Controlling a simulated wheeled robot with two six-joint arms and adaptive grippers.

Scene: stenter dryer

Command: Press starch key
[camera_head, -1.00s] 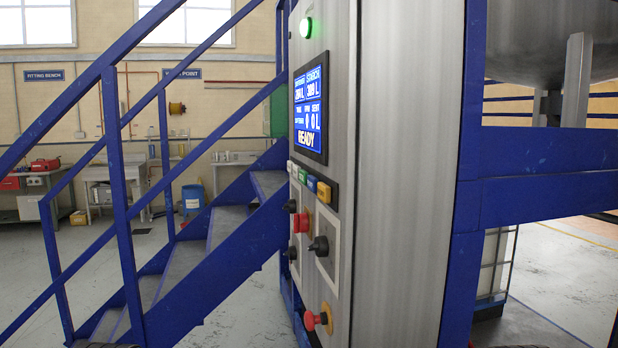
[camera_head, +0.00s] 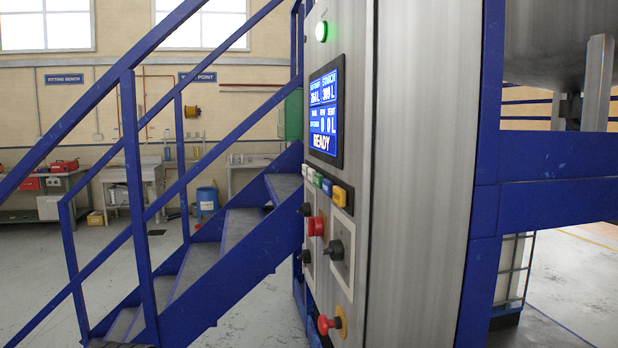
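The control panel is set in the side of a steel cabinet (camera_head: 418,170) and is seen at a steep angle. Neither of my grippers is in view.
Below the keys are black knobs (camera_head: 335,250), a red button (camera_head: 316,226) and a lower red button (camera_head: 328,324). A green lamp (camera_head: 321,31) is lit above. Blue stairs (camera_head: 215,250) with railings stand left of the cabinet. A blue frame beam (camera_head: 550,160) is on the right.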

